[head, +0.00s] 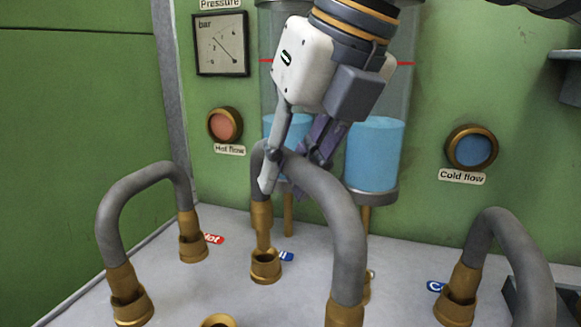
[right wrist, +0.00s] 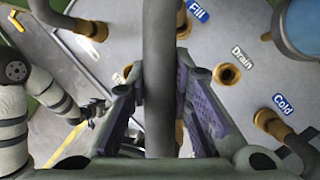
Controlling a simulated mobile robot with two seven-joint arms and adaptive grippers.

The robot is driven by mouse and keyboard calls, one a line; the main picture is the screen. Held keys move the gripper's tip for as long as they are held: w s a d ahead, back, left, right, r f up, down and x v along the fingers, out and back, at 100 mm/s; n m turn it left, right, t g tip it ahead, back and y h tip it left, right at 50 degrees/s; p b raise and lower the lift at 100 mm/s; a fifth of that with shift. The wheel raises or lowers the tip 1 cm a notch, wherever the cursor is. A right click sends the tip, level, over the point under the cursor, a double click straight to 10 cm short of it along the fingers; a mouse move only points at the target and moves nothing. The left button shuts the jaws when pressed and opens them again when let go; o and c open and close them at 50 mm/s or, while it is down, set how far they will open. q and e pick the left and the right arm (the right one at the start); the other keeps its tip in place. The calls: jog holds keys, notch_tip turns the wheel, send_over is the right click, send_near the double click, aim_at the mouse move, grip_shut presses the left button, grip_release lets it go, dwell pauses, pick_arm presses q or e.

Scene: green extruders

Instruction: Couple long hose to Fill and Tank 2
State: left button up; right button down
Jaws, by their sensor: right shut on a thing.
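My right gripper (head: 292,180) is shut on the top of a grey arched hose with brass ends (head: 346,240). In the right wrist view the hose (right wrist: 159,80) runs between the fingers. Its left brass end (head: 262,214) points down, over or just into a brass socket (head: 265,267) beside a blue label; I cannot tell if it is seated. The hose's right brass end (head: 345,314) is cut off by the picture's bottom. No Tank 2 label is readable. A pale arm of mine shows at left in the wrist view; its gripper is unclear.
A grey hose (head: 140,183) joins two sockets at left, one by the Hot label. Another (head: 515,240) rises from the Cold socket at right. The Drain socket (right wrist: 227,74) is empty. Tanks with blue liquid (head: 375,155) stand behind my gripper, before the green wall.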

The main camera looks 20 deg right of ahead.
jog(key=shift+f, duration=2.05)
jog(key=c, duration=1.4)
grip_release()
jog(key=shift+o, duration=0.2)
jog(key=v, duration=1.2)
